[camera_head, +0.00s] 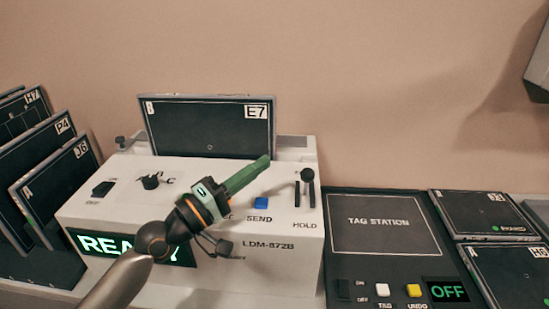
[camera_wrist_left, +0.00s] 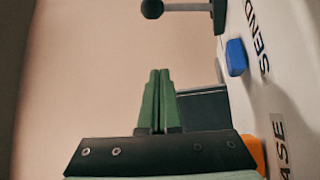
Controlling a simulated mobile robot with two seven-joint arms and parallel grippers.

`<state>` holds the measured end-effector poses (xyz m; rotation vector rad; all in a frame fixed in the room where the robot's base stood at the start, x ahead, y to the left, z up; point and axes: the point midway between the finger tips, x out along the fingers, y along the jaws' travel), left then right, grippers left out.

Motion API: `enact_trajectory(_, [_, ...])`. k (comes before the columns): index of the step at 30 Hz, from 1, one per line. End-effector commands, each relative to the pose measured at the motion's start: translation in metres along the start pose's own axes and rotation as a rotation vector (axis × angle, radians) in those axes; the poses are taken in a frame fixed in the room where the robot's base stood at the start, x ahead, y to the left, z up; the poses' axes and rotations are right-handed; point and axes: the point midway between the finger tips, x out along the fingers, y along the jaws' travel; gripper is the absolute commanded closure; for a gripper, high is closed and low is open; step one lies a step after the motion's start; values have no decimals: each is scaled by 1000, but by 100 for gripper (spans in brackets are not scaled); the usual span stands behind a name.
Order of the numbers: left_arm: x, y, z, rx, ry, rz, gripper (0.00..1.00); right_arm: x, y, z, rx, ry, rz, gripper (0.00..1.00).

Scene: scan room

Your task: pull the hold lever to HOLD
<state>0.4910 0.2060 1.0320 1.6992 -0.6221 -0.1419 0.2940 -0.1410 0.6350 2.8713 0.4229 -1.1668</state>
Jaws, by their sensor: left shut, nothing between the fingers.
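The hold lever (camera_head: 308,180) has a round black knob and stands at the right end of the white LDM-872B machine (camera_head: 285,262), above the HOLD label. In the left wrist view the lever (camera_wrist_left: 185,7) shows at the top edge, ahead of the fingertips and apart from them. My left gripper (camera_head: 265,161) is shut and empty. Its green fingers reach over the machine's top, to the left of the lever. The fingers also show in the left wrist view (camera_wrist_left: 159,75). My right gripper is not in view.
The blue SEND button (camera_head: 261,203) is below my fingers. A plate marked E7 (camera_head: 208,130) stands behind the machine. The tag station (camera_head: 385,224) is to the right, its display reading OFF. Several plates (camera_head: 55,185) stand at the left. The READY display (camera_head: 88,243) is partly hidden by my arm.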

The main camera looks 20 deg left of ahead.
Motion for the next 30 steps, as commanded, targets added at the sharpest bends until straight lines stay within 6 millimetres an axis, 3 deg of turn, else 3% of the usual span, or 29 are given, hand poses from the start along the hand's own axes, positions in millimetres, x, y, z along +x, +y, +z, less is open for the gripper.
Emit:
enact_trajectory(3, [-18, -7, 1, 3, -2, -3, 100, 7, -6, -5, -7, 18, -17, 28])
enact_trajectory(9, [-32, -6, 0, 1, -2, -1, 100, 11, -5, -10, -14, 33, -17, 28])
enact_trajectory(30, [-34, -5, 0, 0, -1, 0, 100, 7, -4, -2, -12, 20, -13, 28])
